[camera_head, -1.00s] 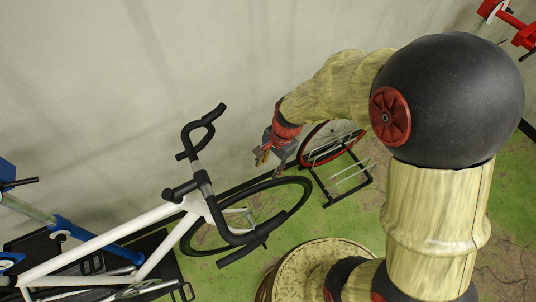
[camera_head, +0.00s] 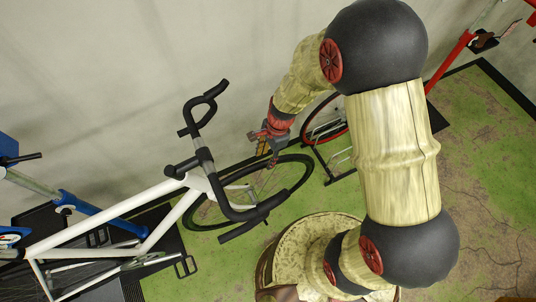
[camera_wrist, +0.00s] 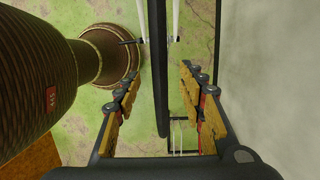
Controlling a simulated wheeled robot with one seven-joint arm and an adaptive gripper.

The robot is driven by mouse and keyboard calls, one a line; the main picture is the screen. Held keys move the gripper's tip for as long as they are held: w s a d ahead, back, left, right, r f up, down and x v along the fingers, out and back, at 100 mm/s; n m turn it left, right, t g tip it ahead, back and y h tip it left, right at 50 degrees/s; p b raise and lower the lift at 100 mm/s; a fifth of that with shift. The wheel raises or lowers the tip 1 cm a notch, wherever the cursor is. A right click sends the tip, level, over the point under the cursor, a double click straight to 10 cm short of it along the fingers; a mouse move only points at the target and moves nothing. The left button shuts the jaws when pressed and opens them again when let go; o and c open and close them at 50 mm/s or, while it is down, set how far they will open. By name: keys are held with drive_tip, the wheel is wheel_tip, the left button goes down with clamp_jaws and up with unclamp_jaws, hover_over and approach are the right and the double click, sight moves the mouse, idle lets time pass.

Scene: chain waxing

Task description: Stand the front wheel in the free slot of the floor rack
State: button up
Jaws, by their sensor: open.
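The front wheel (camera_head: 309,174) has a black tyre and thin spokes, and sits at the front end of the white bike (camera_head: 105,240), below its handlebar. In the wrist view its tyre (camera_wrist: 160,85) shows edge-on as a long dark band between my fingers, with two pale fork legs at the top. My gripper (camera_head: 269,157) is above the wheel in the head view. In the wrist view my gripper (camera_wrist: 164,90) is open, with a finger on each side of the tyre and gaps visible. The floor rack (camera_head: 322,168) has a black frame and pale bars, and is partly hidden by my arm.
A red-rimmed wheel (camera_head: 309,112) stands in the rack, partly hidden. The wall (camera_head: 100,60) is close behind the bike and rack. Green floor (camera_head: 480,140) is clear at right.

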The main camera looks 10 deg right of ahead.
sight(263, 165)
drive_tip(key=shift+b+x, duration=2)
drive_tip(key=shift+x, duration=1.2)
drive_tip(key=c, duration=0.3)
clamp_jaws()
